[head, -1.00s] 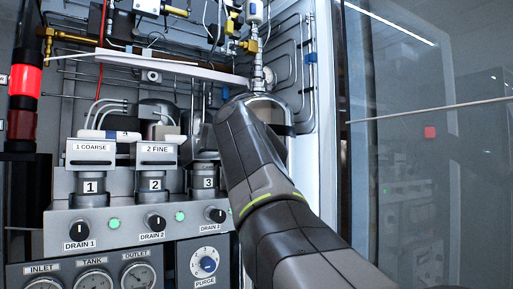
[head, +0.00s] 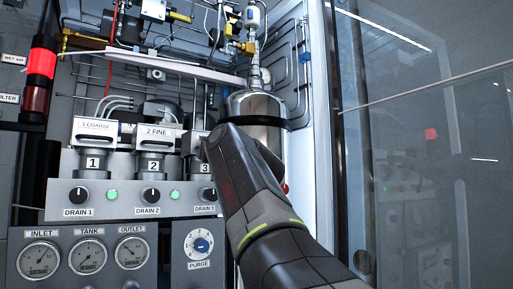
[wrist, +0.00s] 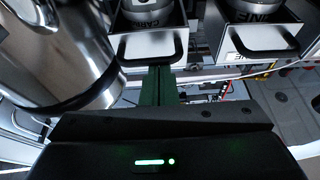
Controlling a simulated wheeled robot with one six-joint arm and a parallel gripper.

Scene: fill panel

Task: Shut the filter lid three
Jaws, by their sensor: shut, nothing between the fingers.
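The third filter, marked 3 (head: 206,166), stands right of filters 1 and 2 in the head view; my arm covers much of its top. In the wrist view its lid (wrist: 140,45), a metal frame with a dark front handle bar, shows upside down around a round cap with partly readable lettering starting CARB. I cannot tell how far this lid is tilted. My gripper (wrist: 156,88) has its dark green fingers together and empty, just in front of the handle bar. I cannot tell whether they touch it. In the head view the fingers are hidden behind my arm.
The FINE lid (wrist: 262,38) is close beside on the right in the wrist view. A shiny steel tank (head: 258,105) stands close to my arm. Drain knobs and gauges (head: 88,254) are below the filters. A glass door (head: 420,150) is at the right.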

